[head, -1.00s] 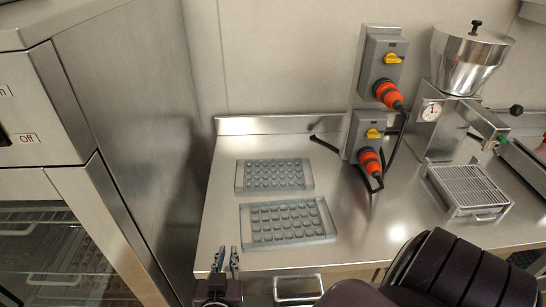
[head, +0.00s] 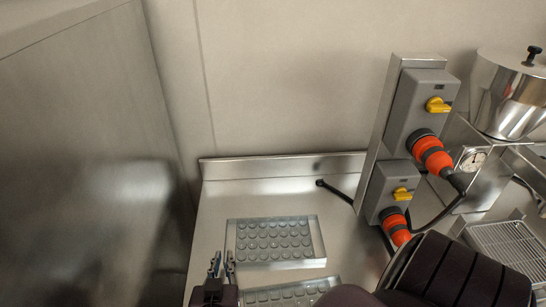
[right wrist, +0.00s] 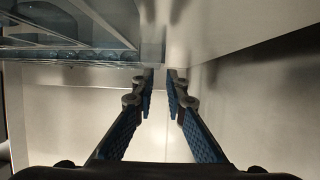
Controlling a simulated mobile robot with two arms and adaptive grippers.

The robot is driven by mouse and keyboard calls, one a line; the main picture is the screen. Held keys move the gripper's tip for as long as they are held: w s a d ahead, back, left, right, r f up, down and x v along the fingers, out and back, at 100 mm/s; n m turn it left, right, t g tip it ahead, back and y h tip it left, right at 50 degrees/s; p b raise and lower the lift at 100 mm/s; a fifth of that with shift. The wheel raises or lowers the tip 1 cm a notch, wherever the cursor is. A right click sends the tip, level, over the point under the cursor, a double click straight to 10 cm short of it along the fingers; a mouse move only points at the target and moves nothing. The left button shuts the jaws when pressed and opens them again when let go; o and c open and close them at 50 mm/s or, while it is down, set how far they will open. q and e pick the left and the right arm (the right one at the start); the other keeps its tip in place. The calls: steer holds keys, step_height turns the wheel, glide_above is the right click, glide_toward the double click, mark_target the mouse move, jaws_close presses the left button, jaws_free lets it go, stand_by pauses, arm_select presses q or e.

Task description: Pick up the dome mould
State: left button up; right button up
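Two clear, grey-blue moulds lie flat on the steel counter in the head view. The back mould (head: 275,254) shows rows of round cavities. The front mould (head: 262,300) is cut off by the frame and partly covered by my right arm. I cannot tell for certain which is the dome mould. My right gripper (head: 222,262) is open and empty, just left of the moulds. In the right wrist view its blue-padded fingers (right wrist: 160,84) stand apart with nothing between them, and a clear mould (right wrist: 60,58) shows at the upper left. My left gripper is not in view.
A steel cabinet (head: 85,160) stands close on the left. Grey switch boxes with orange plugs (head: 432,155) and hanging cables stand at the right.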

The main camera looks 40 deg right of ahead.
mark_target(225, 242)
steer(key=shift+w+d+f, duration=0.15)
steer(key=shift+w+d, duration=0.3)
steer(key=shift+w, duration=0.1)
steer(key=p+x, duration=0.1)
steer(key=x, duration=0.4)
steer(key=shift+w+d+p, duration=0.15)
steer(key=shift+w+p, duration=0.15)
steer(key=shift+w+d+f, duration=0.1)
steer(key=shift+w, duration=0.05)
steer(key=shift+c, duration=0.6)
jaws_close()
